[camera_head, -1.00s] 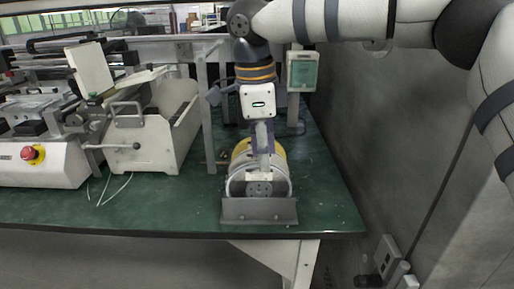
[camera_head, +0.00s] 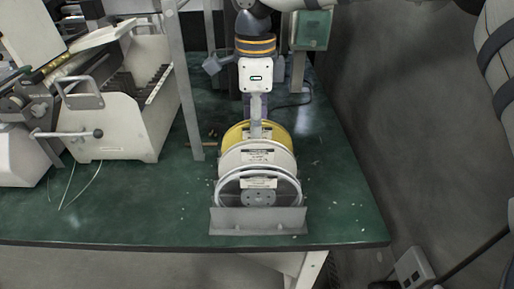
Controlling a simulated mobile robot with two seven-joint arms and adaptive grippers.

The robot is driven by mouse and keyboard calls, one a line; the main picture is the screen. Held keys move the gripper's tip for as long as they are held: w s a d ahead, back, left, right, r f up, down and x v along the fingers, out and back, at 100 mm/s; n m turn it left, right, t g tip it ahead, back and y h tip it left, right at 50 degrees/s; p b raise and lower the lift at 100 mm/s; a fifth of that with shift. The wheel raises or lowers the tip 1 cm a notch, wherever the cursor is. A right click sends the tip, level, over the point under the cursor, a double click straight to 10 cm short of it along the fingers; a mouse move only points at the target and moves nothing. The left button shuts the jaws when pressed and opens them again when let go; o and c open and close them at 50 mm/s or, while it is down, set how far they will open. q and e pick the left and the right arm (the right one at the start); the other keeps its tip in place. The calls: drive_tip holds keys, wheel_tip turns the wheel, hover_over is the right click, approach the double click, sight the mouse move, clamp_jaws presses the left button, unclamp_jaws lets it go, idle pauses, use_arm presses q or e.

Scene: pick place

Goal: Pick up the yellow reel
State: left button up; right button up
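A yellow reel (camera_head: 240,132) stands upright at the back of a row of reels on the green table, mostly hidden by the white reels in front. My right gripper (camera_head: 257,122) points down at the yellow reel's top edge from above and behind. Its fingers look like one narrow strip from here, so I cannot tell whether they are open or shut on the rim. My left gripper is not in view.
White reels (camera_head: 230,160) stand in front of the yellow one in a grey metal holder (camera_head: 258,221) near the front edge of the green table (camera_head: 115,215). A white machine (camera_head: 125,125) is at the left. A grey post (camera_head: 184,85) rises beside the reels.

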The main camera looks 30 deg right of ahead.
wheel_tip(320, 180, down, 3)
drive_tip(key=shift+s+d+f, duration=0.1)
clamp_jaws()
